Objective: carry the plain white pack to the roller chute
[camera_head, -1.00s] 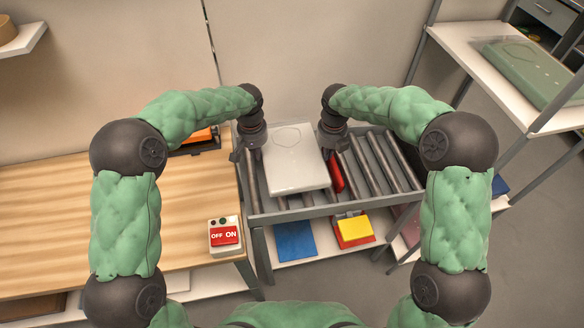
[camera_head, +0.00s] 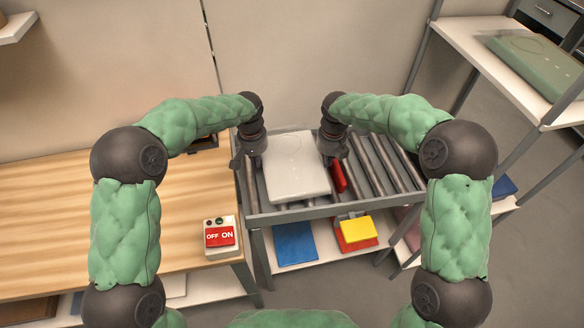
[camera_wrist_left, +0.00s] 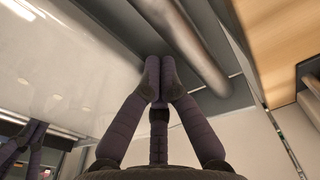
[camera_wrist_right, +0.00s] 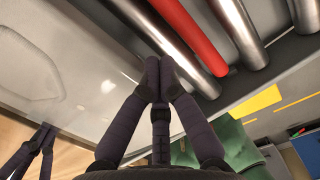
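The plain white pack (camera_head: 297,170) lies flat over the left part of the roller chute (camera_head: 300,214), between my two grippers. I cannot tell whether it touches the rollers. My left gripper (camera_head: 243,162) is at its left side and my right gripper (camera_head: 328,160) at its right side. In both wrist views the fingers are together at the tips, with nothing between them. The pack's glossy side fills the left of the left wrist view (camera_wrist_left: 60,70) and of the right wrist view (camera_wrist_right: 50,75), mirroring the fingers.
The chute has grey rollers and one red roller (camera_head: 339,177); its right part is free. Left stands a wooden table (camera_head: 120,215) with an OFF/ON switch box (camera_head: 220,236). Below lie a blue item (camera_head: 294,243) and a yellow one (camera_head: 357,229). A shelf (camera_head: 470,50) holds a green pack (camera_head: 540,62).

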